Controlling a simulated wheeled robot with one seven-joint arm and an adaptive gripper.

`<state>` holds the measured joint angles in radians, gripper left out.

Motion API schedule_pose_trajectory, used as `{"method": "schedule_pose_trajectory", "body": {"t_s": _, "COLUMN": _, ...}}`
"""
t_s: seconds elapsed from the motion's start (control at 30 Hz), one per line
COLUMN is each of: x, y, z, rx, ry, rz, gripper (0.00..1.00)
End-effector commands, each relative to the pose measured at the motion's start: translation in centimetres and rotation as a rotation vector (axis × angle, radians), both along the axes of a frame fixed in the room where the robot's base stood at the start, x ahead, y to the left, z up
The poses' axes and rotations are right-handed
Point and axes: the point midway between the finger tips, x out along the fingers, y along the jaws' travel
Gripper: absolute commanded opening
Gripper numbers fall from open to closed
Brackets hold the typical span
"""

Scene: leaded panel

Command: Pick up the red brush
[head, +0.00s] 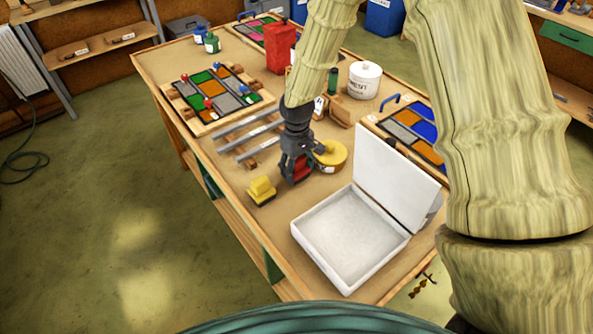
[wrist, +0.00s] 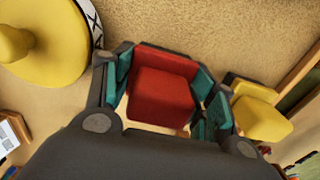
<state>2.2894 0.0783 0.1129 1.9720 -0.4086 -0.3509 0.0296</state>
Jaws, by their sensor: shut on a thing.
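The red brush (wrist: 160,95) is a blocky red thing between the teal pads of my gripper (wrist: 163,100) in the wrist view. In the head view my gripper (head: 295,174) points down over the bench, shut on the red brush (head: 301,167), of which only a small part shows between the dark fingers. I cannot tell whether the brush touches the bench top. Most of its lower side is hidden.
A yellow block-like thing (head: 261,190) stands just left of my gripper. A round yellow thing (head: 330,154) is close on the right. An open white box (head: 348,238) with its lid up lies nearer the front. Grey bars (head: 246,131) and a leaded panel (head: 212,92) lie behind.

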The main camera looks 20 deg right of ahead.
Motion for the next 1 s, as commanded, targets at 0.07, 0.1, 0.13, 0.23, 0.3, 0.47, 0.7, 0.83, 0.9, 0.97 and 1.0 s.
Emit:
{"method": "schedule_pose_trajectory", "body": {"t_s": 0.07, "x": 0.1, "y": 0.0, "z": 0.9, "rx": 0.002, "ry": -0.005, "rz": 0.000, "gripper": 0.29}}
{"method": "schedule_pose_trajectory", "body": {"t_s": 0.1, "x": 0.1, "y": 0.0, "z": 1.4, "rx": 0.002, "ry": -0.005, "rz": 0.000, "gripper": 0.29}}
{"method": "schedule_pose_trajectory", "body": {"t_s": 0.13, "x": 0.2, "y": 0.0, "z": 1.9, "rx": 0.002, "ry": -0.005, "rz": -0.001, "gripper": 0.29}}
{"method": "schedule_pose_trajectory", "body": {"t_s": 0.23, "x": 0.2, "y": 0.0, "z": 3.4, "rx": 0.002, "ry": -0.006, "rz": -0.002, "gripper": 0.29}}
{"method": "schedule_pose_trajectory", "body": {"t_s": 0.3, "x": 0.1, "y": 0.0, "z": 4.4, "rx": 0.002, "ry": -0.005, "rz": -0.001, "gripper": 0.29}}
{"method": "schedule_pose_trajectory", "body": {"t_s": 0.47, "x": 0.1, "y": 0.0, "z": 6.4, "rx": 0.001, "ry": -0.004, "rz": -0.001, "gripper": 0.29}}
{"method": "schedule_pose_trajectory", "body": {"t_s": 0.7, "x": 0.0, "y": 0.0, "z": 8.4, "rx": 0.001, "ry": -0.002, "rz": -0.001, "gripper": 0.29}}
{"method": "schedule_pose_trajectory", "body": {"t_s": 0.83, "x": 0.0, "y": 0.0, "z": 8.8, "rx": 0.001, "ry": -0.002, "rz": -0.001, "gripper": 0.29}}
{"method": "schedule_pose_trajectory", "body": {"t_s": 0.9, "x": 0.0, "y": 0.0, "z": 8.8, "rx": 0.001, "ry": -0.002, "rz": -0.001, "gripper": 0.29}}
{"method": "schedule_pose_trajectory", "body": {"t_s": 0.97, "x": 0.0, "y": 0.0, "z": 8.8, "rx": 0.001, "ry": -0.002, "rz": -0.001, "gripper": 0.29}}
{"method": "schedule_pose_trajectory", "body": {"t_s": 1.0, "x": 0.0, "y": 0.0, "z": 8.8, "rx": 0.001, "ry": -0.002, "rz": -0.001, "gripper": 0.29}}
